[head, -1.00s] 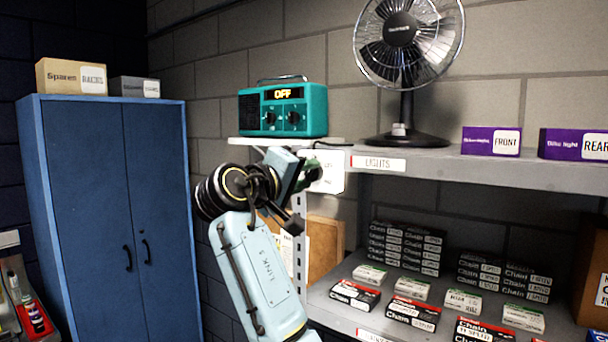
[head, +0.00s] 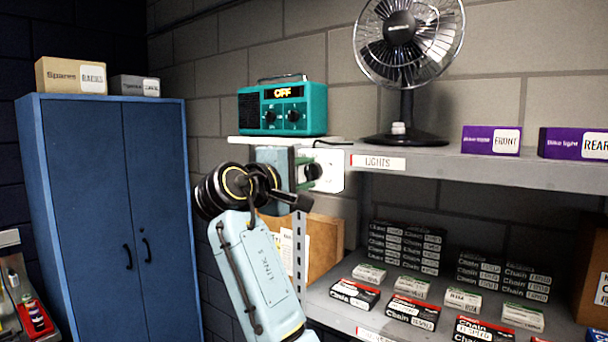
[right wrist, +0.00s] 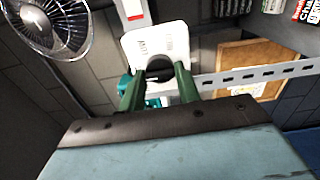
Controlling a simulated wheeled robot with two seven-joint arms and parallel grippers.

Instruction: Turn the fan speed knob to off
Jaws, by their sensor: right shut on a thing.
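The fan speed knob (right wrist: 159,66) is dark and round, on a white wall plate (right wrist: 140,40) with small print that I cannot read. The plate also shows in the head view (head: 331,158), partly hidden behind my gripper. My right gripper (right wrist: 160,76) has its two green fingers on either side of the knob, shut on it. In the head view my right gripper (head: 313,172) is in front of the plate, below the shelf edge. The knob's pointer and setting cannot be made out. The fan (head: 400,35) stands on the shelf. My left gripper is not in view.
A teal radio (head: 283,108) showing OFF stands on the ledge above my gripper. The metal shelf (head: 430,160) with purple light boxes is to the right, chain boxes (head: 410,314) below. A brown board (head: 325,240) hangs beneath. A blue cabinet (head: 85,200) stands left.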

